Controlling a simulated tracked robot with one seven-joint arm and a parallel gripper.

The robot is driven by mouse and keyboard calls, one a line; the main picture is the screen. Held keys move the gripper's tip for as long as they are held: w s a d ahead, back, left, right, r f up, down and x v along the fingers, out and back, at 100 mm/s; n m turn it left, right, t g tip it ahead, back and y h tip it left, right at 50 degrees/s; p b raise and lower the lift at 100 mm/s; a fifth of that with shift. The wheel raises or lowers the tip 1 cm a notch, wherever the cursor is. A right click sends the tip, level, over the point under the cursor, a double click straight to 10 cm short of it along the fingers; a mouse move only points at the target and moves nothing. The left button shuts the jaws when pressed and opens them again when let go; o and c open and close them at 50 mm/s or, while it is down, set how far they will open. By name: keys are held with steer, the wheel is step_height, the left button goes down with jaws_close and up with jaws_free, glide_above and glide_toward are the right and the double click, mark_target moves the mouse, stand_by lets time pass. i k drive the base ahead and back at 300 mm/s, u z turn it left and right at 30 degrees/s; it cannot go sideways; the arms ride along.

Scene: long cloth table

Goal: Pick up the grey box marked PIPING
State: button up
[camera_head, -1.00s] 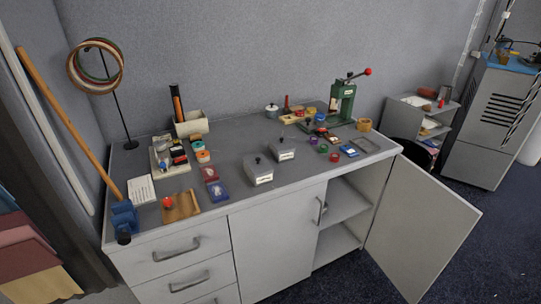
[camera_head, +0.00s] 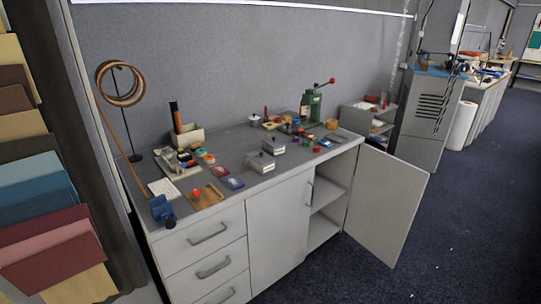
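Two small grey lidded boxes with dark knobs and white labels stand near the middle of the grey worktop. The nearer box (camera_head: 261,163) is close to the front edge, and the farther box (camera_head: 273,147) is just behind it and to the right. The print on both labels is too small to read, so I cannot tell which is marked PIPING. My gripper is not in view.
The cabinet's right door (camera_head: 388,205) hangs open into the floor space. A hoop stand (camera_head: 127,120) rises at left. Dark carpet in front is clear.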

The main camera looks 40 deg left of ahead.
mark_target(276, 152)
steer(key=u, duration=1.85)
steer(key=i, duration=1.45)
steer(key=z, duration=0.05)
